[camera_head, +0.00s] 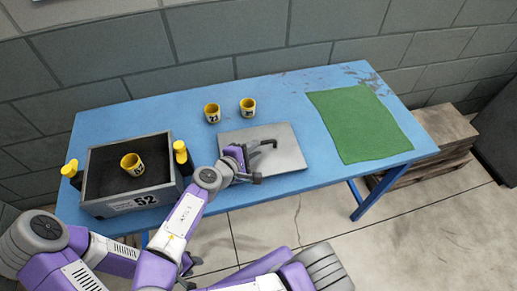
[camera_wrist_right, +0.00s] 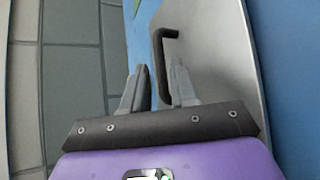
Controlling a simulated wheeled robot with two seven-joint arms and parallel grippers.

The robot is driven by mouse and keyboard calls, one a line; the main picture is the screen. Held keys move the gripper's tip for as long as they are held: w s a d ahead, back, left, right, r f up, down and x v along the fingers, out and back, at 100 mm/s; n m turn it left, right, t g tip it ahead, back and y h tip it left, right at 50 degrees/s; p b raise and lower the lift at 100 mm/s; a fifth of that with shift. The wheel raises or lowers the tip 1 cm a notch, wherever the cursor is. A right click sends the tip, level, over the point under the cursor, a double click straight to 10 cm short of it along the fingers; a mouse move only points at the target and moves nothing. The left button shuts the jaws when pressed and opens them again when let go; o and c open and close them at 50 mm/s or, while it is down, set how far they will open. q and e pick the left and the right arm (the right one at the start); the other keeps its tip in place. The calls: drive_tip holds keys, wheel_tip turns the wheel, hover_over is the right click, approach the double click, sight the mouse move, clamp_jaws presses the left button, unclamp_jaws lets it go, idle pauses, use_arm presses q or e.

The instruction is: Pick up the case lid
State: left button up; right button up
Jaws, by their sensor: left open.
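The case lid (camera_head: 292,153) is a flat grey metal plate on the blue table, by its front edge. It has a dark bent handle (camera_head: 265,143), which also shows in the right wrist view (camera_wrist_right: 158,60). My right gripper (camera_head: 256,161) is at the handle, low over the lid. In the right wrist view its two fingers (camera_wrist_right: 160,80) stand on either side of the handle, with little space around it. Whether they press on it I cannot tell. The grey case (camera_head: 130,203), marked 52, stands open at the left.
A yellow cup (camera_head: 132,163) sits in the case. Two yellow cups (camera_head: 212,113) (camera_head: 248,107) stand behind the lid. A green mat (camera_head: 358,125) covers the table's right part. Wooden pallets (camera_head: 445,140) stand beyond it.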

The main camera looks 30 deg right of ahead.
sight(262, 144)
drive_tip(key=b+x, duration=0.1)
drive_tip(key=x, duration=0.3)
drive_tip(key=shift+d+f+b, duration=0.1)
drive_tip(key=shift+f+b, duration=0.05)
drive_tip(key=shift+b, duration=0.2)
drive_tip(key=shift+w+d+f, duration=0.1)
drive_tip(key=shift+w+d, duration=0.15)
drive_tip(key=shift+d, duration=0.1)
clamp_jaws()
